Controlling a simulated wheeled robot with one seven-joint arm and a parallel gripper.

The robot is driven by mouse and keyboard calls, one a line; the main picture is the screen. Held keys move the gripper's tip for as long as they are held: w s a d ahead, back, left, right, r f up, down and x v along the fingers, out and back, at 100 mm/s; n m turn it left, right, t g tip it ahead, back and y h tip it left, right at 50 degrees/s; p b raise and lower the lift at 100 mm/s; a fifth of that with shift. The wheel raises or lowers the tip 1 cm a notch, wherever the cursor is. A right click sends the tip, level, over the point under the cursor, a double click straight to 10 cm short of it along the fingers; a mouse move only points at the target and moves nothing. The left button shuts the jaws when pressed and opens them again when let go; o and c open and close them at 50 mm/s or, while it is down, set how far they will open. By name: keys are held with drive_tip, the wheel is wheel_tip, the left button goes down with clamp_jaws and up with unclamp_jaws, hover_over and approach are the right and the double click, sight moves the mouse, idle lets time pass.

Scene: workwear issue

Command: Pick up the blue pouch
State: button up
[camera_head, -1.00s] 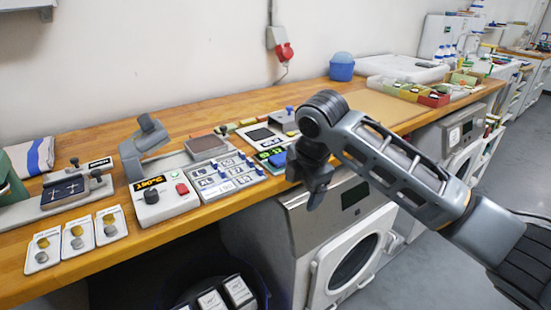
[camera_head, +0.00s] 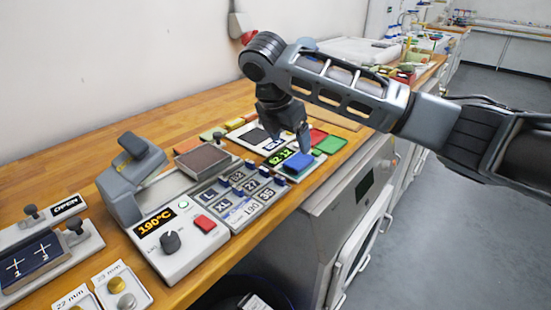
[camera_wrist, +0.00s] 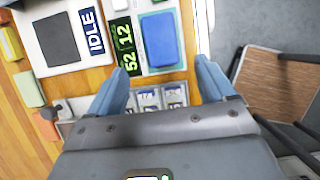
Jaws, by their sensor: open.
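The blue pouch (camera_head: 298,162) lies flat on a light pad beside a green-lit display reading 52 12 (camera_wrist: 125,46). It also shows in the wrist view (camera_wrist: 160,39), at the top between the fingers, fully visible there. My gripper (camera_head: 289,140) hangs over the bench just above and behind the pouch in the head view. In the wrist view my gripper (camera_wrist: 160,76) has its two blue-grey fingers spread wide with nothing between them. The fingers look apart from the pouch; the exact height gap is hard to tell.
A green item (camera_head: 331,144) and a red item (camera_head: 317,136) lie beyond the pouch. A panel of size and number tiles (camera_head: 240,195) and a press with a 190°C display (camera_head: 155,222) stand to the left. The bench's front edge is close to the pouch.

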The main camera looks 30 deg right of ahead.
sight(296, 161)
drive_tip(key=shift+w+f, duration=0.25)
drive_tip(key=shift+f, duration=0.1)
drive_tip(key=shift+s+p+x, duration=0.2)
drive_tip(key=shift+p+x, duration=0.1)
drive_tip(key=shift+x, duration=1.4)
drive_tip(key=shift+s+p+x, duration=0.15)
drive_tip(key=shift+p+x, duration=0.1)
drive_tip(key=shift+x, duration=1.5)
drive_tip(key=c, duration=1.5)
